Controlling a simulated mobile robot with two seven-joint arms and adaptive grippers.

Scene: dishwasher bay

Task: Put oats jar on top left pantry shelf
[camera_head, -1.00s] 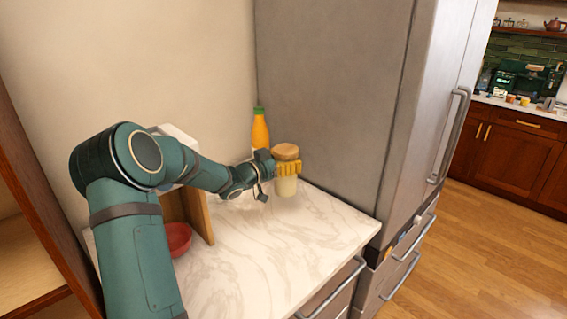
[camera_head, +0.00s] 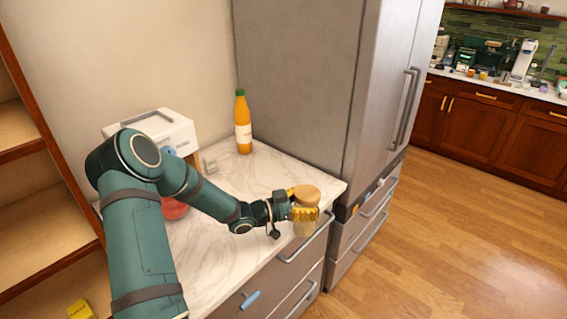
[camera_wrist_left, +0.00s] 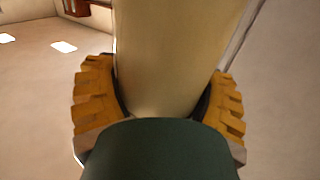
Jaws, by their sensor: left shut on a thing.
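The oats jar (camera_head: 306,196) has a tan lid and a pale body. My left gripper (camera_head: 305,213) is shut around the jar's body with its yellow fingers, near the counter's front right edge. In the left wrist view the jar (camera_wrist_left: 175,55) fills the space between the yellow fingers (camera_wrist_left: 160,105). The wooden pantry shelves (camera_head: 45,226) stand at the far left, partly cut off by the frame. My right gripper is not in view.
An orange bottle (camera_head: 243,125) stands at the back of the marble counter (camera_head: 215,254). A white appliance (camera_head: 165,130) and a red bowl (camera_head: 174,209) are partly behind my left arm. The steel fridge (camera_head: 300,85) borders the counter's right. A yellow item (camera_head: 80,309) lies low in the shelves.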

